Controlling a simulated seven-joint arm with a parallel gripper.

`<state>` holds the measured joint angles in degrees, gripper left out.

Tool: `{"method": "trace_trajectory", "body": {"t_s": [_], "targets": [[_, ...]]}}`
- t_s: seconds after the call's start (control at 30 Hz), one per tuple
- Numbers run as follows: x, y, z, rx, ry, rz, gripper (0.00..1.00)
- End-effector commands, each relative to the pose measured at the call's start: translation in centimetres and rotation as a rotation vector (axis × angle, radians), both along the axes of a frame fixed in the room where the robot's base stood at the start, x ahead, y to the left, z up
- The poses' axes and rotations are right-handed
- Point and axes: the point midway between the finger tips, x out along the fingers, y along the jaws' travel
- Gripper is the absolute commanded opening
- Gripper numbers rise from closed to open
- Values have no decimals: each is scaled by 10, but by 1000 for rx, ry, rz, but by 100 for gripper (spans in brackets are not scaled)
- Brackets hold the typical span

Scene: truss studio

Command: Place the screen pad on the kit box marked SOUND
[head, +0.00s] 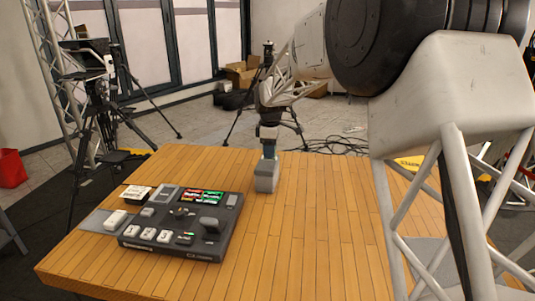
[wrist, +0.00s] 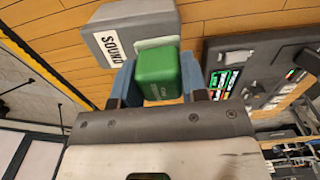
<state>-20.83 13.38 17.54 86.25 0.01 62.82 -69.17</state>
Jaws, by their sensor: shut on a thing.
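The screen pad, which I take to be the green block (wrist: 160,72), is held between the blue fingers of my gripper (wrist: 158,82) in the wrist view. The kit box (wrist: 135,20) is grey with a white label reading SOUND, and it lies just beyond the pad. In the head view the box (head: 266,184) stands on the wooden table, with my gripper (head: 268,152) directly over it, pointing down. The pad is hard to make out there. I cannot tell whether the pad touches the box.
A dark console (head: 185,222) with white keys and red and green battery-like pieces stands left of the box on the table (head: 310,230). A grey mat (head: 93,219) lies at its left edge. Tripods stand behind the table.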

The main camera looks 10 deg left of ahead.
Motion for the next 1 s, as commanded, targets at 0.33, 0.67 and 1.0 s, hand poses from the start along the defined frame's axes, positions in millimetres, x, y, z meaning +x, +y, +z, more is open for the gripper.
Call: {"method": "trace_trajectory", "body": {"t_s": [0.33,0.67,1.0], "targets": [[35,13,-3,0,0,0,17],[41,15,-4,0,0,0,17],[40,15,-15,-1,2,0,17]]}}
